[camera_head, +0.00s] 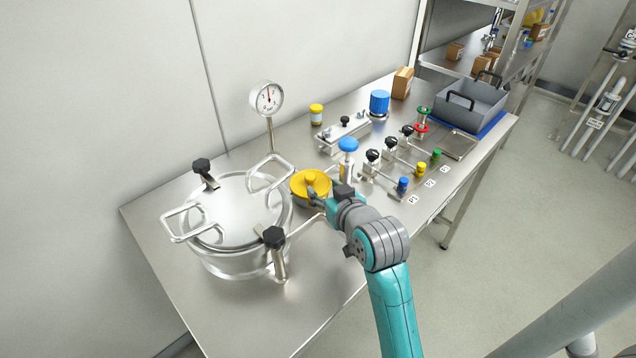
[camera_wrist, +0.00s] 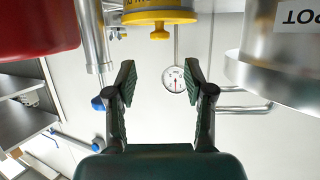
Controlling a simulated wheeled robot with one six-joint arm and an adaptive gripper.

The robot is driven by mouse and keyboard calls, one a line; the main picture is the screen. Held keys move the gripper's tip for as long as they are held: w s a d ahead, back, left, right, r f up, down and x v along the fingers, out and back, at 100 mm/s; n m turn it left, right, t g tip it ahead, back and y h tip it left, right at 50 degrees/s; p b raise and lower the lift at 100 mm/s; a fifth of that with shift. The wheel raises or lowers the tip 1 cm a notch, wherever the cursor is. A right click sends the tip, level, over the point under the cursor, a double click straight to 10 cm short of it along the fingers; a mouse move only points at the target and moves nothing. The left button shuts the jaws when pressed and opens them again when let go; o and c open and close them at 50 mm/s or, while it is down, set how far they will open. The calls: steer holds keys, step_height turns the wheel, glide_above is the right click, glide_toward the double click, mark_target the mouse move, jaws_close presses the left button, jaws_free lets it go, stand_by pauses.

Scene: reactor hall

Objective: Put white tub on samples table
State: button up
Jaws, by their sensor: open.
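I cannot pick out a plainly white tub in either view. A small pale jar with a yellow lid (camera_head: 316,116) stands upright at the back of the steel table (camera_head: 240,322); it may not be the tub. My gripper (camera_head: 322,197) is at the yellow round piece (camera_head: 308,184) beside the steel pot (camera_head: 232,238). In the wrist view, my gripper (camera_wrist: 159,72) is open with nothing between its fingers. The yellow piece (camera_wrist: 160,14) hangs at the top edge, beyond the fingertips, partly cut off. I cannot tell which surface is the samples table.
A pressure gauge (camera_head: 267,98) stands behind the pot. Valves with a blue knob (camera_head: 348,145) and several small knobs cover the middle. A blue-capped container (camera_head: 379,102), a cardboard box (camera_head: 402,83) and a grey tray (camera_head: 487,102) stand farther right. The table's near left is clear.

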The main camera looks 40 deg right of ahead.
mark_target(311, 177)
steer(key=shift+o, duration=0.5)
steer(key=shift+v, duration=0.8)
steer(key=shift+m+g, duration=0.3)
steer(key=x, duration=1.2)
steer(key=shift+w+r, duration=0.1)
steer(key=shift+r, duration=0.15)
jaws_close()
